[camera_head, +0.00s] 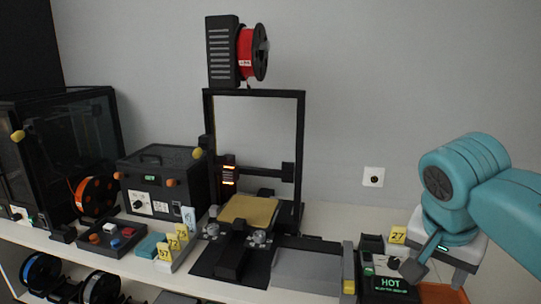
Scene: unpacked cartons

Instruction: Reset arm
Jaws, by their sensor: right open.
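My right arm comes in from the right edge in teal. Its right gripper (438,270) points down at the lower right, with a white body and grey fingers spread apart. It is open, and I see nothing held between the fingers. It shows in front of or above a small dark device (388,262) with a green "HOT" label; the exact gap cannot be told. My left gripper is not in view.
A 3D printer (299,150) with a tan bed (249,211) stands mid-bench, a red spool (247,52) above it. To the left are a black control box (150,181), an orange spool (96,196) and a dark enclosure (92,120). A grey tray (306,272) lies right of the printer.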

